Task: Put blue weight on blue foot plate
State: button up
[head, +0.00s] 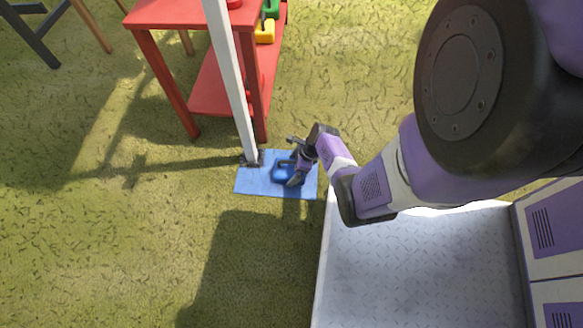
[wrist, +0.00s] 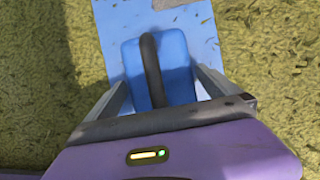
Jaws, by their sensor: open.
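The blue weight (head: 284,171) has a dark handle and rests on or just over the blue foot plate (head: 248,184), which lies flat on the grass at the base of a white post. In the wrist view the weight (wrist: 180,65) sits between my fingers, over the plate (wrist: 198,18). My gripper (head: 291,162) is at the weight, its fingers on either side and apart from it, open. In the wrist view my gripper (wrist: 168,100) hides the weight's near end. I cannot tell whether the weight's underside touches the plate.
The white post (head: 231,75) stands at the plate's back left edge. A red table (head: 185,12) with a lower shelf holds other weights, including a yellow one (head: 265,32). Open grass lies left and in front of the plate. My light grey base deck is at the lower right.

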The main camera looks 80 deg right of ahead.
jog(key=p+v, duration=0.6)
jog(key=v, duration=0.4)
jog(key=shift+w, duration=0.1)
jog(key=w+a+r+n+h, duration=0.1)
jog(key=w+a+n+h, duration=0.15)
jog(key=a+n, duration=0.75)
jog(key=a+r+n+t+h, duration=0.2)
jog(key=a+r+n, duration=0.55)
jog(key=a, duration=0.25)
jog(key=s+a+r+n+t+y, duration=0.1)
jog(key=a+r+n, duration=0.3)
jog(key=r, duration=0.7)
jog(key=s+a+r+n+t+y, duration=0.1)
jog(key=a+r+n+t, duration=0.3)
jog(key=r+n, duration=0.3)
jog(key=s+a+r+n+t+y, duration=0.1)
jog(key=r+n, duration=0.5)
jog(key=r, duration=1.1)
jog(key=a+t+y, duration=0.1)
jog(key=a+t, duration=0.1)
jog(key=a, duration=0.1)
jog(key=shift+a+r, duration=0.2)
jog(key=shift+a, duration=0.1)
jog(key=shift+s+n, duration=0.1)
jog(key=shift+n, duration=0.15)
